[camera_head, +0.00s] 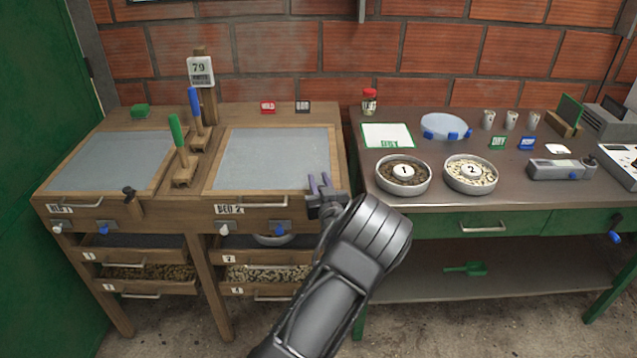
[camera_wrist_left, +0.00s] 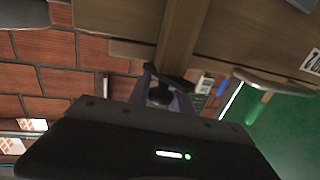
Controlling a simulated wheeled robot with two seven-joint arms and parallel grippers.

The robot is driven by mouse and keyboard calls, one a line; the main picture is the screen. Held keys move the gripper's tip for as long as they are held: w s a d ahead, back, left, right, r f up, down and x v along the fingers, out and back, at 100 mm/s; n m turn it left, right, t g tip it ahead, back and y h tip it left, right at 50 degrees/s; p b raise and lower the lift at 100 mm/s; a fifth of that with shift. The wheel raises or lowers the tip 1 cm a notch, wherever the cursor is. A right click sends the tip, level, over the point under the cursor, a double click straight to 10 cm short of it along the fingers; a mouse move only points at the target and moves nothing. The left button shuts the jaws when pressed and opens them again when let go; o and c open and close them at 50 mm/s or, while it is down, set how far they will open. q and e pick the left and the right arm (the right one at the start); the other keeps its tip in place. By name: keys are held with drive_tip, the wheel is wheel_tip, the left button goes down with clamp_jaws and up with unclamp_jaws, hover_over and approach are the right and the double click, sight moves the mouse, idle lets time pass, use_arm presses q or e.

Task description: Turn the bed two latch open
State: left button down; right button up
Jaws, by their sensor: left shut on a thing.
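Bed two (camera_head: 270,160) is a grey panel in a wooden frame, labelled BED 2 on its front edge. My left gripper (camera_head: 320,188) is at the right end of that front edge, shut on the bed two latch. The head view hides most of this latch behind the gripper. In the left wrist view the dark round latch knob (camera_wrist_left: 160,95) sits between my left gripper's fingers (camera_wrist_left: 161,92), against the wood. The latch's exact angle is hard to tell. My right gripper is in neither view.
Bed one (camera_head: 110,162) with its own dark latch (camera_head: 129,193) is at left. Drawers (camera_head: 265,272) lie below. A table (camera_head: 440,195) with two bowls stands close at right.

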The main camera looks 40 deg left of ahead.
use_arm(q)
drive_tip(key=shift+w+d+f+m+t+h+b, duration=0.1)
drive_tip(key=shift+m+t+h+b, duration=0.45)
drive_tip(key=shift+t+h+b, duration=0.1)
drive_tip(key=shift+w+f+m+t+h+b, duration=0.1)
drive_tip(key=shift+m+t+h+b, duration=0.45)
drive_tip(key=shift+h+b, duration=0.1)
drive_tip(key=m+t+h+b, duration=0.1)
drive_tip(key=h+b, duration=0.1)
drive_tip(key=m+t+h+b, duration=0.1)
drive_tip(key=m+h, duration=0.1)
drive_tip(key=d+m+t+h+b, duration=0.1)
drive_tip(key=m+h+b, duration=0.1)
drive_tip(key=h, duration=0.1)
drive_tip(key=shift+w+b, duration=0.2)
drive_tip(key=shift+b, duration=0.1)
drive_tip(key=m+h, duration=0.1)
drive_tip(key=m+h+b, duration=0.1)
drive_tip(key=h, duration=0.1)
drive_tip(key=shift+d+r+t, duration=0.1)
drive_tip(key=shift+d+t, duration=0.1)
drive_tip(key=shift+t, duration=0.2)
drive_tip(key=shift+w+d+r+m+h+b, duration=0.1)
drive_tip(key=shift+d+m+h+b, duration=0.2)
drive_tip(key=shift+m+h, duration=0.45)
drive_tip(key=shift+d+r+m+h+b, duration=0.15)
drive_tip(key=shift+m+h+b, duration=0.25)
drive_tip(key=shift+h, duration=0.65)
